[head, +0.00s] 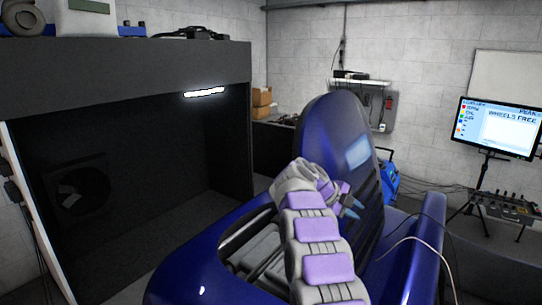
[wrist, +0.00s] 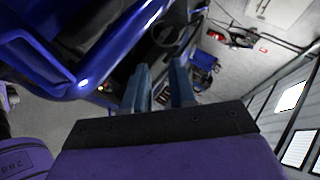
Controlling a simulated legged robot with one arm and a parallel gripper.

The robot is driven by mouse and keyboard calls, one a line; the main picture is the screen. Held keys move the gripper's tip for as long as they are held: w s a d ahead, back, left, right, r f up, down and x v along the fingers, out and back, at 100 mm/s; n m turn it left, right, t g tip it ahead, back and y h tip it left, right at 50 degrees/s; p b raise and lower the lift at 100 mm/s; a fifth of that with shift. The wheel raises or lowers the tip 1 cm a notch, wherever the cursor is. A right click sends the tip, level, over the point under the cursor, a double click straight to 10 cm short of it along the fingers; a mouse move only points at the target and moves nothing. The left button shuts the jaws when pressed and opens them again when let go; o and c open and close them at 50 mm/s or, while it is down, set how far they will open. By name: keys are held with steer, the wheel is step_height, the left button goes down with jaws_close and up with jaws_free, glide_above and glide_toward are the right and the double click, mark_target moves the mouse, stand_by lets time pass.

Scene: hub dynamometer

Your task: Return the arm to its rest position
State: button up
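My arm, grey with purple panels, rises from the bottom of the head view and bends at its top. My gripper (head: 353,207) points to the right there, in front of a glossy blue vehicle body (head: 322,130). In the wrist view my gripper (wrist: 160,88) has two blue-grey fingers standing apart with nothing between them. The blue bodywork (wrist: 50,55) shows at upper left in that view. I cannot tell whether any part of the arm touches the vehicle.
A dark booth (head: 200,60) with a fan inside stands at left. A monitor (head: 500,128) reading "WHEELS FREE" and a control console (head: 508,207) on a stand are at right. A thin cable (head: 410,240) curves near the blue bodywork. A blue machine (head: 388,184) stands behind.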

steer(key=w+a+r+n+t+b, duration=0.1)
steer(key=w+r+n+t+b, duration=0.1)
steer(key=r+n+t, duration=0.5)
steer(key=w+a+r+t+b, duration=0.15)
steer(key=r+t, duration=0.25)
steer(key=r, duration=0.7)
steer(key=s+a+f+n+t+y+b, duration=0.1)
steer(key=s+a+f+n+y+b, duration=0.25)
steer(key=a+n+y, duration=0.35)
steer(key=s+a+f+n+t+y+b, duration=0.2)
steer(key=s+a+n+y, duration=0.25)
steer(key=a+n, duration=0.3)
steer(key=s+a+f+n+g+y+b, duration=0.1)
steer(key=s+a+f+n+g+b, duration=0.3)
steer(key=s+f, duration=0.75)
steer(key=s+a+f+n+g+y, duration=0.1)
steer(key=s+f+n+g+y, duration=0.1)
steer(key=s+f+g, duration=0.7)
steer(key=s+d+f+g+h+b, duration=0.1)
steer(key=s+d+f, duration=0.2)
steer(key=s, duration=0.7)
steer(key=s+d+f+g+h, duration=0.2)
steer(key=s+d+f, duration=0.1)
steer(key=s+f, duration=0.5)
steer(key=s+d+f+g+h+b, duration=0.1)
steer(key=s+d+f, duration=0.3)
steer(key=s, duration=0.9)
steer(key=shift+f+n+g+b, duration=0.35)
steer(key=shift+f+n+g, duration=0.1)
steer(key=shift+f+g, duration=0.25)
